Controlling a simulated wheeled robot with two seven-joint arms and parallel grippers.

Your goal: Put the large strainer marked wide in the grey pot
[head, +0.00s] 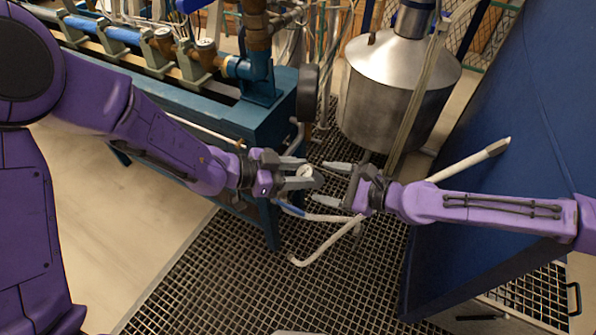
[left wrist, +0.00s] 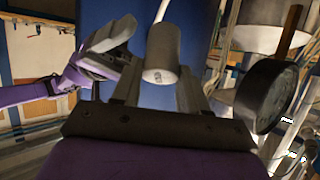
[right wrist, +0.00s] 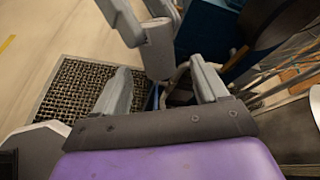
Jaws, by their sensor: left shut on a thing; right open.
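My left gripper (head: 305,172) is shut on a small grey cylinder (left wrist: 163,55), held in the air over the floor grating. The cylinder has a pale round end and also shows between the left fingers in the right wrist view (right wrist: 158,48). I see no "wide" marking on it and cannot tell whether it is the large strainer. My right gripper (head: 332,183) is open and empty, its fingers pointing at the left gripper from the right, close to the cylinder but apart from it. I cannot make out a grey pot for certain.
A teal bench (head: 255,125) with pipes and valves stands at the back left. A steel tank (head: 400,95) with a conical top stands behind the grippers. A blue panel (head: 500,140) rises on the right. Dark grating (head: 240,285) covers the floor below; a pale hose (head: 325,250) hangs near.

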